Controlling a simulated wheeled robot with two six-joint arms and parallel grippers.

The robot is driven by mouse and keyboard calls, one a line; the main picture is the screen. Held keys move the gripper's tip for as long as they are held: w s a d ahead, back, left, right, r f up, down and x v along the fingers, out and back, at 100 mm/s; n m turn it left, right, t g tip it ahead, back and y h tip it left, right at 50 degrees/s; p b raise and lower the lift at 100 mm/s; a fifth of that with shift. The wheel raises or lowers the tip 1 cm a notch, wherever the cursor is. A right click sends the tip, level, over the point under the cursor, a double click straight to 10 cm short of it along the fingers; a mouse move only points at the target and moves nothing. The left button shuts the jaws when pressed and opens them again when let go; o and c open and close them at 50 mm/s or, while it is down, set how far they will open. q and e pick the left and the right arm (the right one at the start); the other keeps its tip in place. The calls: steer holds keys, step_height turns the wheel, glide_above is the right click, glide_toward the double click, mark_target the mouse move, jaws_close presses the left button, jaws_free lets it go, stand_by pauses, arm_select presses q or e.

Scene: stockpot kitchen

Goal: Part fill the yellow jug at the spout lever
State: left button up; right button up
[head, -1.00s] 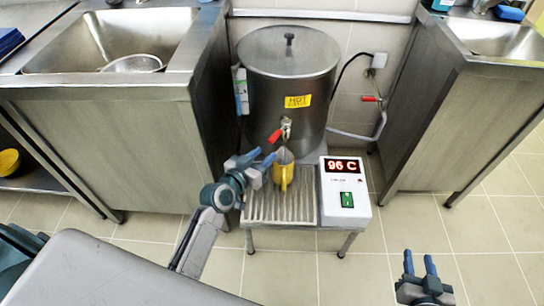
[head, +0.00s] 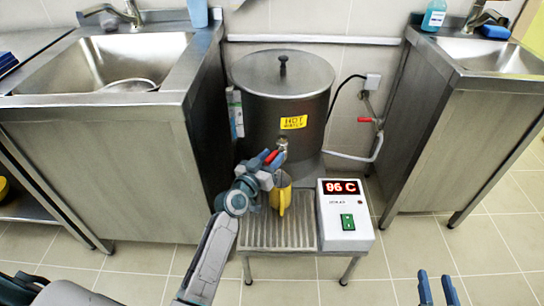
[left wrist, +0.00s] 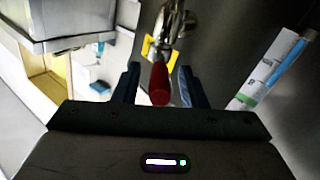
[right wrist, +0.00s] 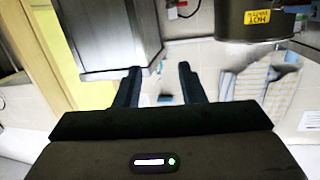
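The yellow jug (head: 281,196) stands upright on the grated drip tray (head: 252,236), under the spout (head: 281,144) of the steel pot (head: 283,95). Its handle faces me, and I cannot see how full it is. The red spout lever (head: 271,157) slants down to the left. My left gripper (head: 267,163) is at the lever, just above and left of the jug. In the left wrist view the red lever (left wrist: 159,84) lies between my open fingers, with gaps on both sides. My right gripper (head: 438,288) is open and empty at the lower right.
A white control box (head: 345,215) reading 96 C, with a green switch, stands right of the jug. The pot bears a yellow HOT label (head: 293,122). Steel sink units stand left (head: 110,160) and right (head: 450,130). A red-handled wall valve (head: 368,120) feeds a pipe.

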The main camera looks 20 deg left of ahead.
arm_select(q)
steer(key=shift+w+d, duration=0.1)
steer(key=shift+w, duration=0.3)
jaws_close()
